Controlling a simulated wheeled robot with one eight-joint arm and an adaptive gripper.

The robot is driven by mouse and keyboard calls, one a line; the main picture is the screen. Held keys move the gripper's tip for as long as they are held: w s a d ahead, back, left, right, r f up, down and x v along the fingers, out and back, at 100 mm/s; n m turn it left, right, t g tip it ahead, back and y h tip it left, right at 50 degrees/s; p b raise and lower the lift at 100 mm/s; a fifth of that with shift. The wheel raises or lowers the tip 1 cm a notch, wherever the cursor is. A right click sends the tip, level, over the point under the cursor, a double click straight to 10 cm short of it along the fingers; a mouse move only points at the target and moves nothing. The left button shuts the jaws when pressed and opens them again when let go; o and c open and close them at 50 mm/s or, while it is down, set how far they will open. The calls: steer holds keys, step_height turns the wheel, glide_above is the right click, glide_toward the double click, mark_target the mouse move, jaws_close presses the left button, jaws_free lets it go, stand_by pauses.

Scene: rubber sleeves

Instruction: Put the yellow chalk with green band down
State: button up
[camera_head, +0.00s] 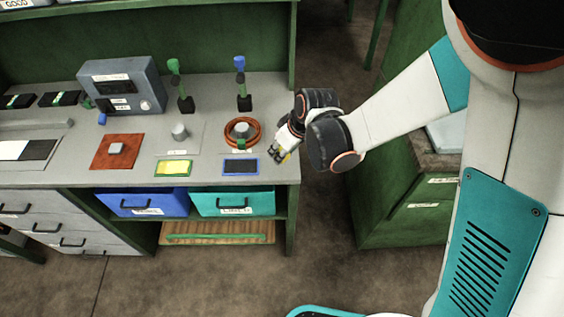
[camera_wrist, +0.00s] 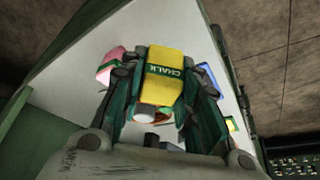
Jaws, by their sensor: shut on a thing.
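The yellow chalk with green band (camera_wrist: 163,95) is between the fingers of my gripper (camera_wrist: 163,90) in the wrist view. Only a small bit of yellow shows there. I cannot tell whether the chalk touches the bench.
An orange ring (camera_head: 258,134) around a grey knob is just left of my gripper. A dark blue-edged pad (camera_head: 241,167) and a yellow pad (camera_head: 174,168) lie along the front edge. Two upright green-topped and blue-topped levers (camera_head: 243,92) stand behind. A green cabinet (camera_head: 400,205) is to the right.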

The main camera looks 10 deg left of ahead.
mark_target(282, 167)
step_height(282, 167, down, 4)
steer(key=b, duration=0.2)
steer(key=shift+f+b, duration=0.2)
steer(key=shift+b, duration=0.2)
steer(key=shift+r, duration=0.15)
steer(key=shift+s+f+b, duration=0.1)
steer(key=shift+f+b, duration=0.25)
steer(key=o, duration=0.9)
steer(key=shift+d, duration=0.1)
steer(key=shift+o, duration=0.7)
steer(key=shift+f, duration=0.15)
steer(key=shift+r, duration=0.2)
